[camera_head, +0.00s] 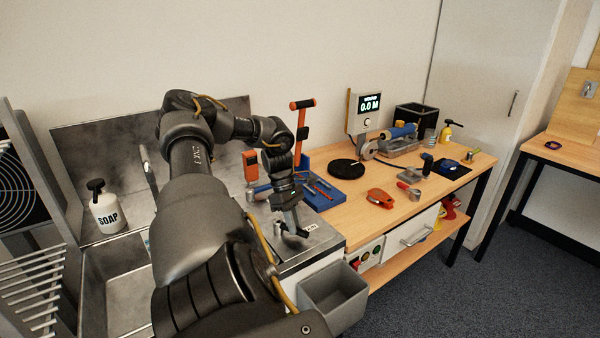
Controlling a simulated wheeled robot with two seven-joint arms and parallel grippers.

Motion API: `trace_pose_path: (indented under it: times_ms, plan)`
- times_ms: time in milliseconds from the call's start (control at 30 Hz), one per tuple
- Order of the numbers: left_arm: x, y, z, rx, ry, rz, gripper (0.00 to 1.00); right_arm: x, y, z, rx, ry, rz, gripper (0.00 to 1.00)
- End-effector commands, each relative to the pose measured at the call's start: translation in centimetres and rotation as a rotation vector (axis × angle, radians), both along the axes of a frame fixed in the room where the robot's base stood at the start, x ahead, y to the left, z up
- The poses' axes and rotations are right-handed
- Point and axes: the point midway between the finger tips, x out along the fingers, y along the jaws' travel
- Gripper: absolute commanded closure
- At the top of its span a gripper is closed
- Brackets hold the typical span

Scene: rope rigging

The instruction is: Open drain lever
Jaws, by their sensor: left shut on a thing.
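My left arm reaches across the sink from the bottom of the head view. My left gripper (292,228) points down at the steel counter right of the sink basin, near the counter's right end. It is shut on a small dark part that appears to be the drain lever, mostly hidden by the fingers. A small light label plate (312,227) lies just right of the fingertips; its text is too small to read. The sink basin (115,280) is partly covered by my arm. My right gripper is not in view.
A white soap bottle (106,210) stands left behind the basin. A grey open bin (334,295) hangs at the counter's front right. The wooden workbench (375,222) to the right holds a blue tray (345,197), an orange tape tool (380,198) and a display post (366,115).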

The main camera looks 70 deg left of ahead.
Motion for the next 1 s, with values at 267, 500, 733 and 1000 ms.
trace_pose_path:
  times_ms: [267, 500, 733, 1000]
  plan:
    - [-0.4, -0.4, 0.1, 0.001, 0.005, -0.108, 1.00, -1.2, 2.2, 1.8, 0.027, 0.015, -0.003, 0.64]
    - [-0.5, -0.5, -0.1, 0.002, 0.003, -0.141, 1.00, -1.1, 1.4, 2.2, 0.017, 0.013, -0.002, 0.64]
    - [-0.5, -0.5, -0.2, 0.002, 0.002, -0.144, 1.00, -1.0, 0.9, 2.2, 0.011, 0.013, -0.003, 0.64]
    - [-0.5, -0.5, -0.2, 0.001, 0.002, -0.143, 0.62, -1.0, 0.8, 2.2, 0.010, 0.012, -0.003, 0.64]
